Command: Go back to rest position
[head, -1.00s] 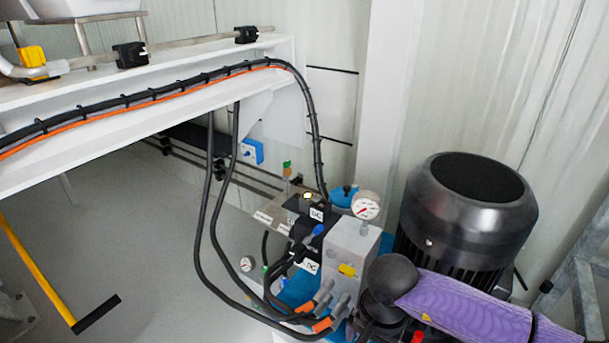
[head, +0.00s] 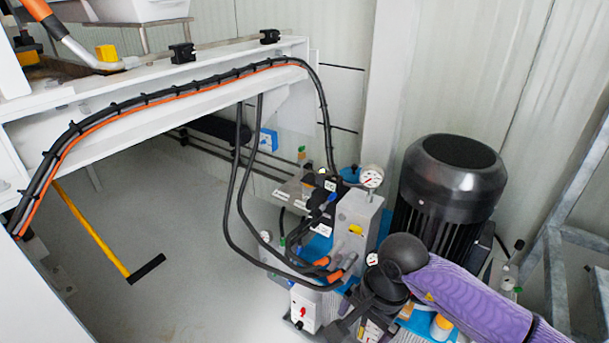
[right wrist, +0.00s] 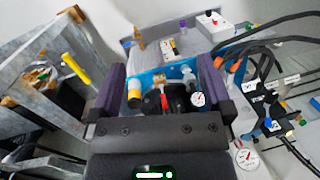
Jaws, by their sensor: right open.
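My right arm comes in from the lower right of the head view, with a purple sleeve and a black rounded joint, in front of the hydraulic unit. In the right wrist view my right gripper (right wrist: 162,88) has its two dark purple fingers wide apart, with nothing held between them. Behind that gap are a blue surface, an orange-and-white container (right wrist: 134,94) and a pressure gauge (right wrist: 198,99). My left gripper is not in view.
The pump unit's grey block (head: 358,220) with hoses stands beside a large black motor (head: 447,190). A white beam (head: 200,95) with cables crosses the upper left. A metal frame (head: 555,270) stands at the right.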

